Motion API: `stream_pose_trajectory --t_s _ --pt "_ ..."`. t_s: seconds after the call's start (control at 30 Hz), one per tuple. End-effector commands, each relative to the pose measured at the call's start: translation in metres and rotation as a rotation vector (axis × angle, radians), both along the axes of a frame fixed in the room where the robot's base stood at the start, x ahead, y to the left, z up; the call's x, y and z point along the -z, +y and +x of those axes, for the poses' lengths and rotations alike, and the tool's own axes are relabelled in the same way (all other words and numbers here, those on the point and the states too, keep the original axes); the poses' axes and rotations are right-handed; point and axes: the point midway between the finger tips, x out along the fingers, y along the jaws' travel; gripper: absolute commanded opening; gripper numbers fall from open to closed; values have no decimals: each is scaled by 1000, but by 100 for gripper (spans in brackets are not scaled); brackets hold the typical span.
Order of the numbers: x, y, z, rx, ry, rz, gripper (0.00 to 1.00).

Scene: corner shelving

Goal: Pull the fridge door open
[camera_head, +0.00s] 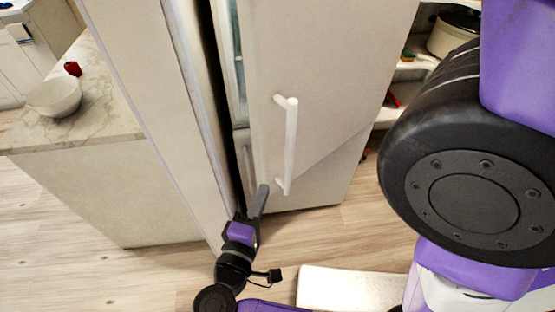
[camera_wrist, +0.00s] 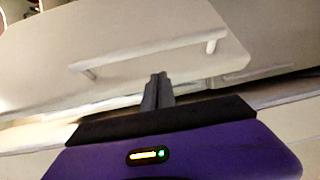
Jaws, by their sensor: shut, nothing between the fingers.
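The fridge door (camera_head: 330,60) is a pale panel in the head view, standing ajar with a gap along its left edge. Part of the fridge interior (camera_head: 237,65) shows through the gap. The white bar handle (camera_head: 291,145) runs up the door near that edge; in the wrist view the handle (camera_wrist: 150,52) lies across the picture beyond the fingers. My gripper (camera_head: 261,198) is shut and empty at the door's free edge, left of the handle's lower end. Its fingers (camera_wrist: 158,88) are together in the wrist view. I cannot tell whether they touch the door.
A tall pale panel (camera_head: 160,90) stands just left of the gap. Further left is a marble-topped counter (camera_head: 95,115) with a white bowl (camera_head: 54,97) and a red item (camera_head: 72,68). Open shelves with a pot (camera_head: 452,35) stand at right. Wooden floor (camera_head: 150,270) lies in front.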

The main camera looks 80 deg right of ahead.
Motion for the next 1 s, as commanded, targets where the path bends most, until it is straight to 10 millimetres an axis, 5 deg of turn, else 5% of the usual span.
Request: stream_pose_trajectory --t_s 0.27,0.7,1.0 --pt "-15 -18 -8 59 -5 -56 0" --pt "-14 -86 -22 56 -4 -54 0" --pt "-13 -99 -24 52 -6 -53 0"
